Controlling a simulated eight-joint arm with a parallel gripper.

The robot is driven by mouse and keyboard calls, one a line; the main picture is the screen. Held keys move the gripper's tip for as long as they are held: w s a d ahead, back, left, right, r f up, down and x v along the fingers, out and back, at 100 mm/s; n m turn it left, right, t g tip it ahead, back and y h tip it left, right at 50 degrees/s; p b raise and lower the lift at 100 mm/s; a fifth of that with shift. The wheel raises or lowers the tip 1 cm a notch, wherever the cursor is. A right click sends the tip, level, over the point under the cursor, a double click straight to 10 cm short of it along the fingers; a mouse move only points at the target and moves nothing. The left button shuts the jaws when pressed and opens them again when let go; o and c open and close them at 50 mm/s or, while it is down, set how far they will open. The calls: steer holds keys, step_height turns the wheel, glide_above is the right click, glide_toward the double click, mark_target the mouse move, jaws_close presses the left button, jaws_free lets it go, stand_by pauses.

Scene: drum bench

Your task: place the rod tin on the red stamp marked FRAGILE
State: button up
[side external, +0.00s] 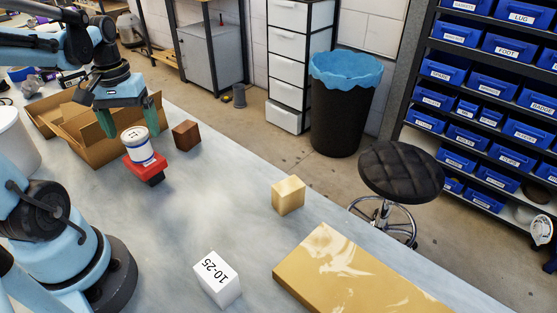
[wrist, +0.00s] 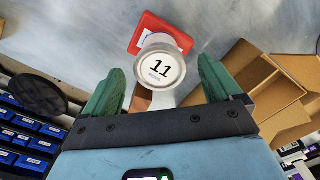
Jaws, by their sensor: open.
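The rod tin (side external: 138,146) is a white can with a dark band. It stands upright on the red stamp (side external: 148,171), whose lower part is dark. In the wrist view the lid of the tin (wrist: 160,68) reads 11, and the red stamp (wrist: 148,27) shows behind it, partly hidden. The stamp's marking is too small to read. My gripper (side external: 129,122) is open with its green fingers above and to either side of the tin. In the wrist view the fingertips (wrist: 160,70) flank the lid with gaps on both sides.
An open cardboard box (side external: 98,150) lies close behind my gripper. A brown block (side external: 186,135) stands right of the tin. A tan block (side external: 288,195), a white block marked 10-25 (side external: 218,280) and a gold slab (side external: 350,282) are nearer. The bench middle is clear.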

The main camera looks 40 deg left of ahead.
mark_target(135, 134)
step_height(135, 134, up, 8)
steer(key=shift+f, duration=0.2)
steer(key=w+d+f+m+t, duration=0.3)
steer(key=d+m, duration=0.1)
steer(key=d, duration=0.4)
steer(key=w+d+f+m+t, duration=0.3)
steer(key=w+d+m+t, duration=0.1)
steer(key=d, duration=0.5)
steer(key=shift+w+m, duration=0.25)
steer(key=shift+m, duration=0.25)
